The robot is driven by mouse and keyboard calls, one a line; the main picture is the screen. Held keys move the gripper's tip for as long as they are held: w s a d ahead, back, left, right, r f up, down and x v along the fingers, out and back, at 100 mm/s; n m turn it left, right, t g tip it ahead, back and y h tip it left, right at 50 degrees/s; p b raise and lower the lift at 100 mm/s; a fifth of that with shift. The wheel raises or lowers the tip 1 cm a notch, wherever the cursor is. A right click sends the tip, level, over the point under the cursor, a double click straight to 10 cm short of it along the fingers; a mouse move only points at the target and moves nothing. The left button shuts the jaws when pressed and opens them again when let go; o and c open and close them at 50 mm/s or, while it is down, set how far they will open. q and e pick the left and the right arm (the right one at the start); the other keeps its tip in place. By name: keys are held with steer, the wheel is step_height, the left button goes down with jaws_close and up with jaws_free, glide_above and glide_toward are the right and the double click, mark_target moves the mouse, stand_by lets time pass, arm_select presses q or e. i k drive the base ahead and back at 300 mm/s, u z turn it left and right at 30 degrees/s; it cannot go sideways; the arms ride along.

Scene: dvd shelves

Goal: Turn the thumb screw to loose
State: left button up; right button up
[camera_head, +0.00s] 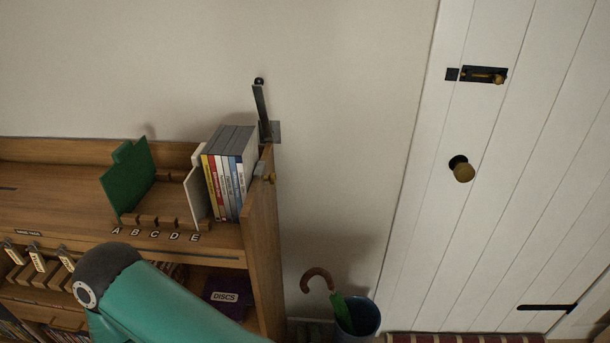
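A small brass knob (270,178), which looks like the thumb screw, sits at the upper side panel (263,230) of the wooden shelf unit, just right of the row of DVDs. It is too small to tell whether it is tight or loose. A grey metal plate (259,168) shows beside it. A dark upright metal lever or bracket (261,103) rises behind the panel's top corner. Neither of my grippers is in view. Only a teal link of one of my arms shows at the bottom, in front of the lower shelves.
DVDs (231,155) stand between a white divider (197,185) and the side panel. A green divider (130,178) stands left, by slots lettered A to E. A purple DISCS box (228,297) sits below. An umbrella bin (360,318) stands near the white door (520,180).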

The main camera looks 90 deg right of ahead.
mark_target(272, 178)
steer(key=k, duration=0.7)
steer(key=u, duration=1.75)
steer(key=i, duration=0.1)
steer(key=z, duration=3.85)
steer(key=i, duration=0.55)
steer(key=u, duration=0.1)
